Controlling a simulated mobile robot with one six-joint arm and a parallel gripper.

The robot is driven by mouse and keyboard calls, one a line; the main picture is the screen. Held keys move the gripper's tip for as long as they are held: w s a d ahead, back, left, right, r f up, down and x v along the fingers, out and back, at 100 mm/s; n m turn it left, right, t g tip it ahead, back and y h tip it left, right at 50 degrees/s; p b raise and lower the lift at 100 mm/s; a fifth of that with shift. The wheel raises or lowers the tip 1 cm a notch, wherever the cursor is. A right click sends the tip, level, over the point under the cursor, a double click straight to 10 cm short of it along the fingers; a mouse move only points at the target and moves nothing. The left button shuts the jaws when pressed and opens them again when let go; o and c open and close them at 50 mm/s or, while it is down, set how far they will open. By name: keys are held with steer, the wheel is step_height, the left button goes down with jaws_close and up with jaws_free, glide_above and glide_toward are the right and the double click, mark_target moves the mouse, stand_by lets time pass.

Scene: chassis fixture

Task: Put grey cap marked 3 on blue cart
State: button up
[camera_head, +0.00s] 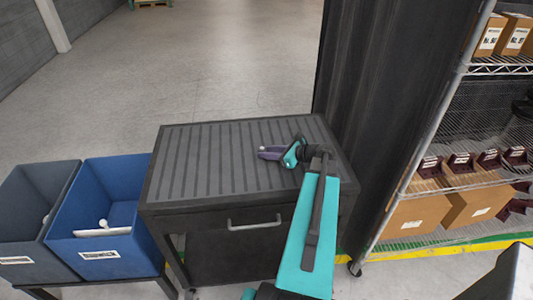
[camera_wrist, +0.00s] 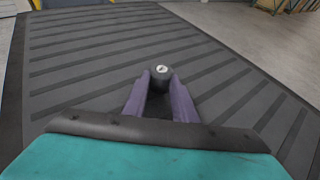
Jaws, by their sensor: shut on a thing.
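My gripper (camera_head: 270,153) is over the ribbed top of a dark cart. In the wrist view its two purple fingers (camera_wrist: 160,92) are shut on a small dark grey cap (camera_wrist: 161,75). The cap has a pale round label on top; its mark is too small to read. Whether the cap touches the ribbed surface or is just above it, I cannot tell.
A blue bin (camera_head: 150,240) holding white items and a grey bin (camera_head: 25,235) stand on a low stand left of the cart. A wire shelf (camera_head: 465,187) with cardboard boxes and dark red holders is at right. The rest of the cart top is bare.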

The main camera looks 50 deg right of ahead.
steer(key=shift+r+b, duration=0.65)
steer(key=shift+r, duration=0.8)
steer(key=s, duration=0.3)
steer(key=s+a+r+b, duration=0.1)
steer(key=s, duration=0.3)
steer(key=s+a+b, duration=0.1)
steer(key=s, duration=0.2)
steer(key=shift+s+r, duration=0.25)
steer(key=shift+s, duration=0.05)
steer(key=shift+s+r+p, duration=0.1)
steer(key=shift+r+p, duration=0.1)
steer(key=shift+p, duration=0.35)
steer(key=s+p, duration=0.2)
steer(key=p, duration=0.5)
steer(key=shift+s+a+r, duration=0.1)
steer(key=shift+s+a, duration=0.05)
steer(key=shift+s+a+p, duration=0.25)
steer(key=shift+s+p, duration=0.95)
steer(key=shift+p, duration=0.05)
steer(key=shift+s, duration=0.1)
